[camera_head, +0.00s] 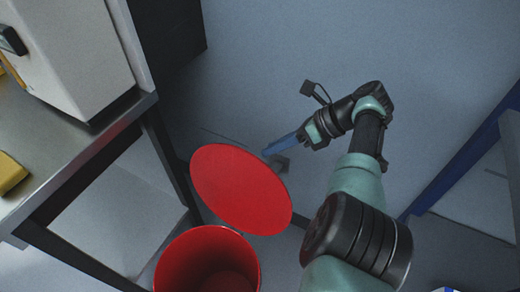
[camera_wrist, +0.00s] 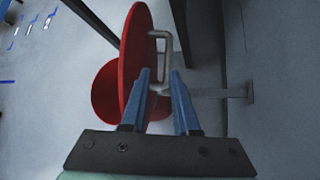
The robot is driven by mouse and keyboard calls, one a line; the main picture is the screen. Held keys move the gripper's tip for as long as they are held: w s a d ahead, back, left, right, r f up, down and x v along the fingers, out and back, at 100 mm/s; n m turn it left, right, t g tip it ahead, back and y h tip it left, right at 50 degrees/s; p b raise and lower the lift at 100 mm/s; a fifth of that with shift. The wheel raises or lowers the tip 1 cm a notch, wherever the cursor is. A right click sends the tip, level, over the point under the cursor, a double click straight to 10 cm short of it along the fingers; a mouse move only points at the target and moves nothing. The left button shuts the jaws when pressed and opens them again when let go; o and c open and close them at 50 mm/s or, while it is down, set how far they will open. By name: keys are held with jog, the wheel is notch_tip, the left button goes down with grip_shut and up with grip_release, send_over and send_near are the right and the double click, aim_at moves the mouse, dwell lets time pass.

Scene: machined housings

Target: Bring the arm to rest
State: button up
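My gripper (camera_head: 267,153) has two long blue fingers and points left, just off the upper right edge of a round red lid (camera_head: 240,188). The lid stands tilted up above an open red bin (camera_head: 205,262). In the wrist view the fingers (camera_wrist: 160,72) are apart with a gap between them. A grey bent handle (camera_wrist: 168,45) on the lid (camera_wrist: 136,50) shows at the gap; I cannot tell whether the fingers touch it. The bin (camera_wrist: 103,95) is partly hidden behind the lid and fingers. My arm reaches out from the lower right.
A metal workbench (camera_head: 75,165) with a white machine (camera_head: 70,50) and a yellow item (camera_head: 10,172) stands at the left. A blue-framed structure (camera_head: 460,165) stands at the right. The grey floor (camera_head: 300,45) beyond my arm is clear.

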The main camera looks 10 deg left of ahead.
jog(key=shift+d+r, duration=0.25)
jog(key=shift+d, duration=0.1)
dwell(0.3)
